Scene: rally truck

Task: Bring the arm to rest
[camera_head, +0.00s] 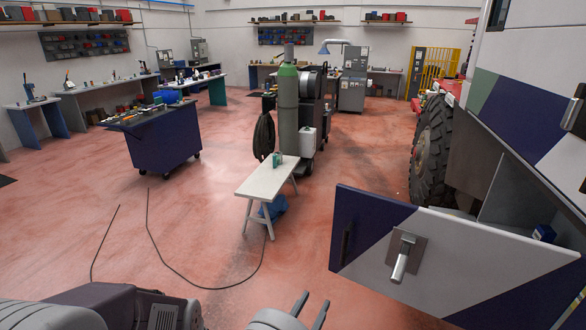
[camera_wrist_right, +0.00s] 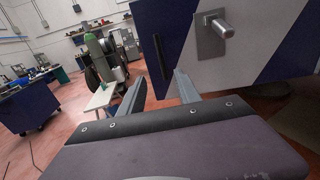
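My right gripper (camera_head: 311,309) is low in the middle of the head view, its two fingers apart with nothing between them. It also shows in the right wrist view (camera_wrist_right: 159,88), open and empty, in front of the truck's compartment door. That door (camera_head: 440,255) is white, blue and grey and swung open, with a metal handle (camera_head: 402,258) on its face. The handle also shows in the right wrist view (camera_wrist_right: 222,27). In the head view the gripper is left of and below the door, apart from the handle. My left gripper is not in view.
A small white bench (camera_head: 266,180) stands ahead, beside a green gas cylinder (camera_head: 288,105). A dark blue workbench (camera_head: 163,140) is at the left. The truck's large tyre (camera_head: 432,150) is at the right. A blue item (camera_head: 543,232) sits in the open compartment. Cable lies on the open floor.

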